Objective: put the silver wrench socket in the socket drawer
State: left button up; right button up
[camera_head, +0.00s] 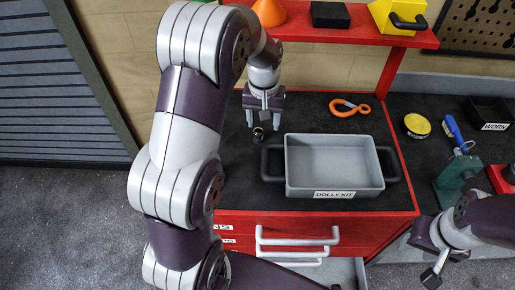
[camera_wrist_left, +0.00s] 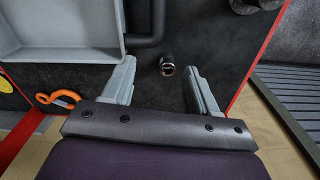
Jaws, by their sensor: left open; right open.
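The small silver wrench socket (camera_head: 258,134), dark-sided with a shiny rim, stands on the black worktop left of the grey tray. It also shows in the left wrist view (camera_wrist_left: 167,66). My left gripper (camera_head: 263,125) is open above it, and in the wrist view the socket appears between the fingertips, not gripped. Red drawers with silver handles (camera_head: 298,238) are below the worktop; my left arm hides part of their labels, so I cannot tell which is the socket drawer. A low grey drawer (camera_head: 347,270) looks pulled out. My right gripper (camera_head: 426,258) is open and empty at the lower right.
The empty grey DOLLY KIT tray (camera_head: 285,165) with black handles sits close right of the socket. An orange hook (camera_head: 348,108) lies behind it. A yellow tape roll (camera_head: 417,125), a black WORN bin (camera_head: 488,112) and a green block (camera_head: 457,180) are at the right.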

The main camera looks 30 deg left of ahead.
pick_arm(q)
jog(key=s+d+m, duration=0.2)
jog(key=s+d, duration=0.3)
jog(key=s, duration=0.4)
jog(key=shift+s+r+t, duration=0.2)
jog(key=shift+r+t, duration=0.1)
jog(key=shift+o, duration=0.4)
jog(key=s+d+m, duration=0.1)
jog(key=s, duration=0.5)
jog(key=shift+d+f, duration=0.25)
jog(key=m+t+h+b, duration=0.3)
jog(key=m, duration=0.4)
send_near(256, 131)
jog(key=shift+y, duration=0.3)
jog(key=p+x, duration=0.1)
jog(key=x, duration=0.2)
jog(key=p+x, duration=0.1)
jog(key=x, duration=0.2)
jog(key=p+x, duration=0.1)
jog(key=x, duration=0.3)
jog(key=shift+s+d, duration=0.15)
jog(key=shift+d, duration=0.25)
jog(key=shift+w+f, duration=0.25)
jog(key=shift+f, duration=0.2)
jog(key=shift+s+r, duration=0.1)
jog(key=c, duration=1.1)
grip_shut()
pick_arm(e)
jog(key=shift+s+d+r, duration=0.1)
jog(key=shift+s+r, duration=0.05)
